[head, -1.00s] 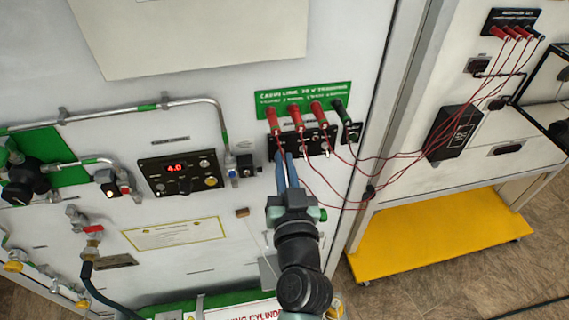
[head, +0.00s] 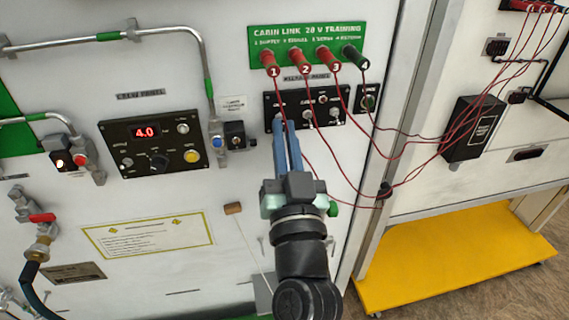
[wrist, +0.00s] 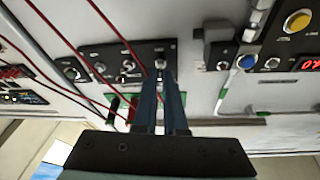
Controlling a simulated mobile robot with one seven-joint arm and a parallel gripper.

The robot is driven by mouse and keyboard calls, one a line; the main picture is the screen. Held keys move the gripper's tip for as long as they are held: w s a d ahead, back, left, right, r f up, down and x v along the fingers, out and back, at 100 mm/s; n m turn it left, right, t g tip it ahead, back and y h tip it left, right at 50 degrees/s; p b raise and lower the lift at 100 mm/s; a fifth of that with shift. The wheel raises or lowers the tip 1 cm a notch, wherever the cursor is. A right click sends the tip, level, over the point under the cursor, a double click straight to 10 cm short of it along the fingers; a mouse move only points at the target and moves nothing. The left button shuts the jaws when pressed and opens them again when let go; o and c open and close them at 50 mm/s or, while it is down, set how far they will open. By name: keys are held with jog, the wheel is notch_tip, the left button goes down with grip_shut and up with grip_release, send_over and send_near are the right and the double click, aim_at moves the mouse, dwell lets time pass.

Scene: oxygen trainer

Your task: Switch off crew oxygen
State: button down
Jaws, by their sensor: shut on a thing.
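A black switch panel (head: 316,99) with several small switches is on the white wall under a green sign (head: 306,45). My gripper (head: 281,122) reaches up to the panel's left end, its blue fingers shut on the leftmost switch. In the wrist view, the fingertips (wrist: 162,82) meet that switch's silver lever (wrist: 160,63); the fingers partly hide it. The switch's label is too small to read surely. The crew panel (head: 152,144), further left, has a lit red display reading 4.0, a dark knob and a yellow button.
Red leads (head: 335,150) run from several numbered plugs past the switch panel to a black box (head: 473,128) at right. A small dark switch box (head: 235,135) sits left of my fingers. Pipes, a red-handled valve (head: 42,217) and a yellow-edged notice (head: 148,237) are further left.

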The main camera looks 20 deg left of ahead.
jog(key=shift+w+f+t+y+b, duration=0.1)
jog(key=shift+f+t+y+b, duration=0.6)
jog(key=shift+b, duration=3.55)
jog(key=b, duration=0.1)
jog(key=t+b, duration=0.1)
jog(key=b, duration=0.1)
jog(key=shift+a+f+t+b, duration=0.1)
jog(key=shift+f+t+b, duration=0.1)
jog(key=shift+t+b, duration=0.1)
jog(key=shift+w+r+m+b, duration=0.1)
jog(key=shift+r+m+b, duration=0.15)
jog(key=shift+b, duration=0.95)
jog(key=c, duration=1)
grip_release()
jog(key=shift+f, duration=0.1)
